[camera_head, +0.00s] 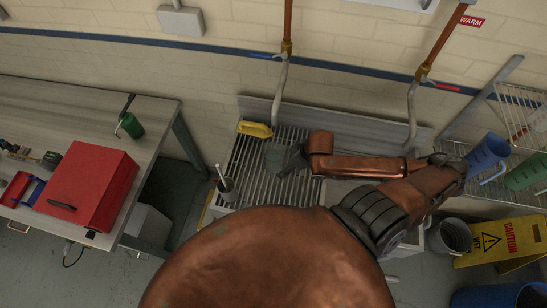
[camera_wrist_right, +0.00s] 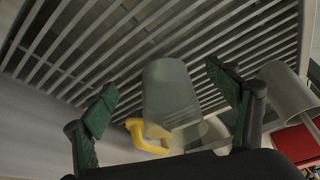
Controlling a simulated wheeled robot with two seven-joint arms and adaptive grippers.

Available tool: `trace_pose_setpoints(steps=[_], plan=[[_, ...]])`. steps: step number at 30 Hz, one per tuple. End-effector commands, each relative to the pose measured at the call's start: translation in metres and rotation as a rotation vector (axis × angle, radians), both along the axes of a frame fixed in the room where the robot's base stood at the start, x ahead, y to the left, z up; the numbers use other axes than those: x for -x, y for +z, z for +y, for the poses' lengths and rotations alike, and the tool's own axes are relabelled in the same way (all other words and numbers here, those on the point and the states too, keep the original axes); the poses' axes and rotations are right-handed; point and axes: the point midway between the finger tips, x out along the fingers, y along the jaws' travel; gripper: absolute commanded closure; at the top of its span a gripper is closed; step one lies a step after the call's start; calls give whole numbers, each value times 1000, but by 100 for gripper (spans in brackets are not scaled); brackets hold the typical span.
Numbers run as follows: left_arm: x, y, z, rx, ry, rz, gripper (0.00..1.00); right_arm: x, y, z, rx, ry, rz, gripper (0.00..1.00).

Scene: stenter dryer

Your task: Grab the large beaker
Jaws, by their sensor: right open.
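The large beaker (camera_head: 274,156), a translucent greyish vessel, stands on the slatted metal drain rack left of the centre in the head view. In the right wrist view the beaker (camera_wrist_right: 170,88) shows between the two dark green finger pads, with a visible gap on each side. My right gripper (camera_head: 291,160) reaches in from the right and is close to the beaker's right side. In the wrist view the right gripper (camera_wrist_right: 168,98) is open around the beaker, not closed on it. My left gripper is not in view.
A yellow object (camera_head: 255,129) lies behind the beaker, and a dark cup (camera_head: 227,188) with a rod stands left of it. The slatted rack (camera_head: 249,165) is bounded by a back wall with pipes. Blue and green jugs (camera_head: 487,152) stand on the wire shelf at right.

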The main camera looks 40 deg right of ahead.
Motion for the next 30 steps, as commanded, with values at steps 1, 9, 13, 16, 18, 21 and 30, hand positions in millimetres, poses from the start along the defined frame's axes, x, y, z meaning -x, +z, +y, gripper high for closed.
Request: trace_pose_setpoints(steps=[1, 9, 13, 16, 18, 21, 30], plan=[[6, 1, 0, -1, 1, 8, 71, -10, 1, 3, 0, 1, -4, 20], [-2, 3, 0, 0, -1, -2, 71, -38, 0, 11, -1, -3, -1, 20], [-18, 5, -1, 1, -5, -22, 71, -42, 0, 12, 0, -3, 1, 20], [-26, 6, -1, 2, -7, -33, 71, -49, 1, 14, -1, -3, -1, 20], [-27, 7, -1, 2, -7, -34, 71, -59, 1, 16, -1, -4, -3, 20], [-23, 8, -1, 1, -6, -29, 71, -75, 2, 21, 0, -4, -3, 20], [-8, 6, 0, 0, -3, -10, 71, -87, -28, 25, 0, -4, 2, 20]])
